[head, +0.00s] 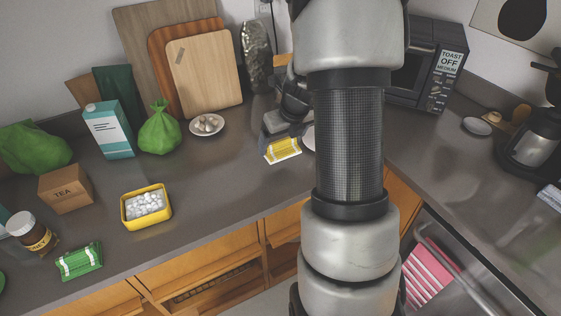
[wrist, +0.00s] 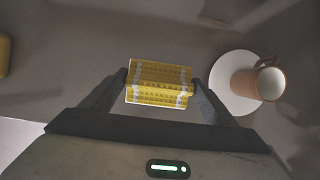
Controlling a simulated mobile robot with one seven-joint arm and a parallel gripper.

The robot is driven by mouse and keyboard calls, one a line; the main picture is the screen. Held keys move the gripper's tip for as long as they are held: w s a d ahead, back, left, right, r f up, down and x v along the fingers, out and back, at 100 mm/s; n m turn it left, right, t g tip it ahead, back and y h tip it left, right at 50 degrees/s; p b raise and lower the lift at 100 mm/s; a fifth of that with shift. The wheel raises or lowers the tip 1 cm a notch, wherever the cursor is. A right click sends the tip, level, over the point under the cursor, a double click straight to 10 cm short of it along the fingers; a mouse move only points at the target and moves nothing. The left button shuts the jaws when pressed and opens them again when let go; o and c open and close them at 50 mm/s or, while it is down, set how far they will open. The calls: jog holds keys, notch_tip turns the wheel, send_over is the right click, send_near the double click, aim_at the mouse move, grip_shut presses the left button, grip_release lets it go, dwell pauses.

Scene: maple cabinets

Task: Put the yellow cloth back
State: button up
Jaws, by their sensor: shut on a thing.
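The yellow cloth (head: 283,150) is a folded, pale-striped bundle at the back of the counter, left of my arm in the head view. My gripper (head: 281,139) is shut on it, and the cloth hangs just below the fingers. In the wrist view the yellow cloth (wrist: 158,82) sits between the two fingertips of my gripper (wrist: 160,85). Whether the cloth touches the counter I cannot tell. My arm hides part of the counter behind it.
A brown mug (wrist: 262,82) on a white saucer (wrist: 228,72) stands close right of the cloth. A bowl (head: 207,125), green bag (head: 160,130), yellow tub (head: 124,212) and green packet (head: 79,262) are to the left. A toaster oven (head: 432,65) stands right. The counter before the cloth is clear.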

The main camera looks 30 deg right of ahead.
aim_at(281, 166)
jog(key=shift+f+b, duration=0.55)
jog(key=shift+f, duration=2.4)
jog(key=shift+f, duration=0.2)
jog(key=o, duration=1)
jog(key=shift+r, duration=0.5)
jog(key=p+v, duration=0.2)
jog(key=v, duration=0.9)
jog(key=shift+s+r, duration=0.15)
jog(key=shift+r, duration=0.05)
